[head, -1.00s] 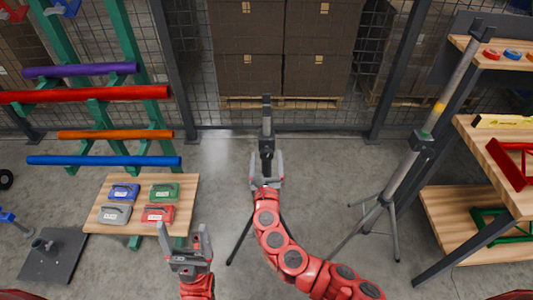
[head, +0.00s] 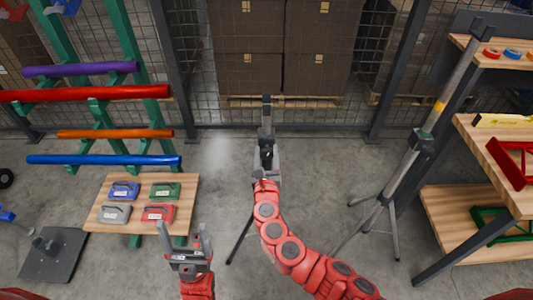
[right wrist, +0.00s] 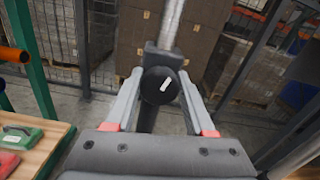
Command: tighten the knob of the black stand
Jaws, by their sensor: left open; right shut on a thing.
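The black stand (head: 266,112) stands in the middle of the head view, its upper part upright beyond my right gripper and a dark leg showing below. Its round black knob (right wrist: 160,86), with a slanted white mark, faces the right wrist camera. My right gripper (head: 267,155) is shut on the knob, one finger on each side; the fingers also show in the right wrist view (right wrist: 161,92). In the head view the gripper and arm hide the knob and much of the stand. My left gripper (head: 187,238) is open and empty at the lower left, away from the stand.
A grey tripod (head: 420,145) leans at the right beside a wooden workbench (head: 460,215). Mesh fencing and stacked boxes (head: 245,65) close off the back.

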